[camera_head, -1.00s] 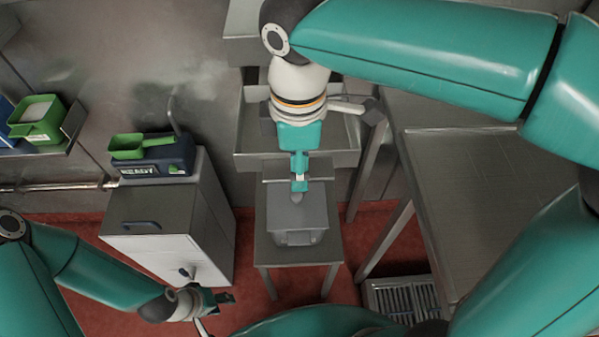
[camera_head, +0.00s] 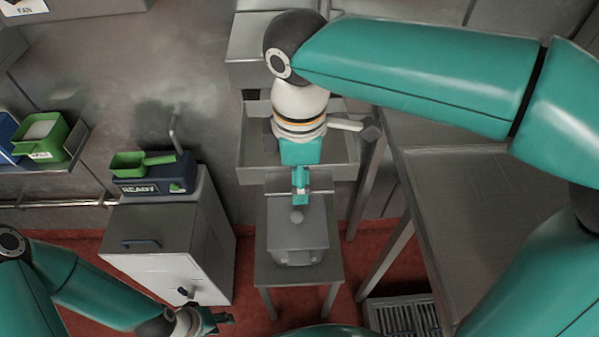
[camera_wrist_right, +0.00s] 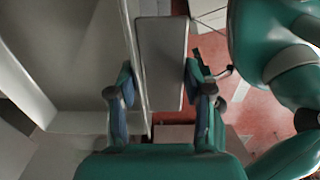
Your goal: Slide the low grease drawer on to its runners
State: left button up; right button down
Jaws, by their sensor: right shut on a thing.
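A grey box-like piece with a round knob (camera_head: 298,240), which I take to be the grease drawer, is on a small metal stand (camera_head: 268,262). My right gripper (camera_head: 300,200) reaches down from above to its back end and is shut on it; the arm hides the exact hold. In the right wrist view the fingers (camera_wrist_right: 158,75) stand either side of a grey panel; I cannot tell which part it is. The runners cannot be made out. My left gripper (camera_head: 220,318) is low on the left, away from the stand; its jaws are too small to read.
An open metal tray (camera_head: 250,170) is fixed behind the stand. A cabinet (camera_head: 170,265) carrying a blue READY box (camera_head: 150,187) and green scoop (camera_head: 140,161) stands left. A metal table (camera_head: 470,210) is on the right, with a floor grate (camera_head: 402,315) below.

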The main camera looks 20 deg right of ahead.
jog(key=shift+w, duration=0.1)
jog(key=shift+w+d+r+p, duration=0.1)
jog(key=shift+w+d+p, duration=0.3)
jog(key=shift+w+p, duration=0.75)
jog(key=shift+w+d+r+p, duration=0.1)
jog(key=shift+w+d+p, duration=0.4)
jog(key=shift+w, duration=1.1)
jog(key=shift+w+d+p, duration=0.3)
jog(key=shift+w+p, duration=0.7)
jog(key=shift+w, duration=0.35)
jog(key=shift+w+d+f+p, duration=0.2)
jog(key=shift+w+p, duration=0.1)
jog(key=shift+w, duration=0.35)
